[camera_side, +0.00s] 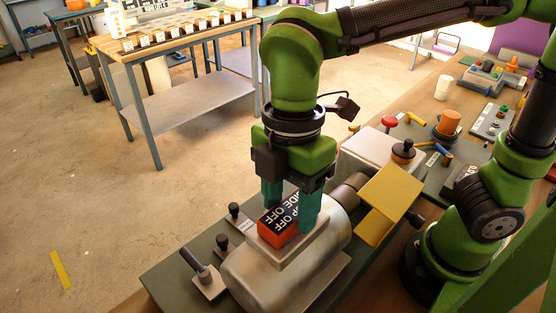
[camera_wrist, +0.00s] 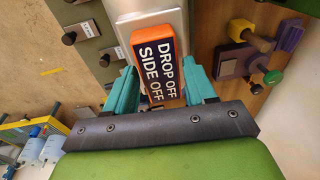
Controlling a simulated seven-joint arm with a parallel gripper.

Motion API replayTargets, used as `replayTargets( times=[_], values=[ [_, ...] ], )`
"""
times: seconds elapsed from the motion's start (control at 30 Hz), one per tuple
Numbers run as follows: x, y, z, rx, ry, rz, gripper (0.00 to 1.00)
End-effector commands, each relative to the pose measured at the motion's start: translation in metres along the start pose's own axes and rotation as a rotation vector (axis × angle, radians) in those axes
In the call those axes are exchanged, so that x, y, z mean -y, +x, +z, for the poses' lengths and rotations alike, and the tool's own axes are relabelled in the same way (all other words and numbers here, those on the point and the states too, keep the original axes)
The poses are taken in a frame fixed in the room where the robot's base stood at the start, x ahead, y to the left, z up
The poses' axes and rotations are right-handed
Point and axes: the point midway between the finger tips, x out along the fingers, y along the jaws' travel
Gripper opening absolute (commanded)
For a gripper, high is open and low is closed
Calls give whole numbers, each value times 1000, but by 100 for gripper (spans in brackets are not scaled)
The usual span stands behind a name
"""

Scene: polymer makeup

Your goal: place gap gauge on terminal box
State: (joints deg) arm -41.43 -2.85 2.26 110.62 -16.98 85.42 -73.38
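The gap gauge appears to be the orange block with a dark top lettered in white (camera_side: 278,234). It sits on the flat pale top of the terminal box (camera_side: 316,245), on the grey motor body. My gripper (camera_side: 291,204) points down over it, one teal finger on each side. In the wrist view the block (camera_wrist: 158,68) lies between the fingers of my gripper (camera_wrist: 161,72). A narrow gap shows at the right finger; contact at the left finger is unclear. The terminal box top also shows behind the block (camera_wrist: 116,14).
A yellow plate (camera_side: 390,203) stands right of the motor. Black knobs and a lever (camera_side: 203,278) stand on the green base plate (camera_side: 165,279). A red button (camera_side: 389,121) and an orange cylinder (camera_side: 449,122) are farther back. A separate workbench (camera_side: 180,45) stands across the floor.

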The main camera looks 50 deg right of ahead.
Motion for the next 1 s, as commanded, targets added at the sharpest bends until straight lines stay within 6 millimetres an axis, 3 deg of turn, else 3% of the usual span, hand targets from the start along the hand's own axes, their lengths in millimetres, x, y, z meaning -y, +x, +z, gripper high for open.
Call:
replayTargets(
  times=[0.1, 0.47, 1.0],
  values=[
    [0, 0, 0, 0, 0, 1, 71],
    [0, -6, -1, -2, -2, 3, 71],
    [0, -107, -1, -1, -1, 3, 71]
  ],
)
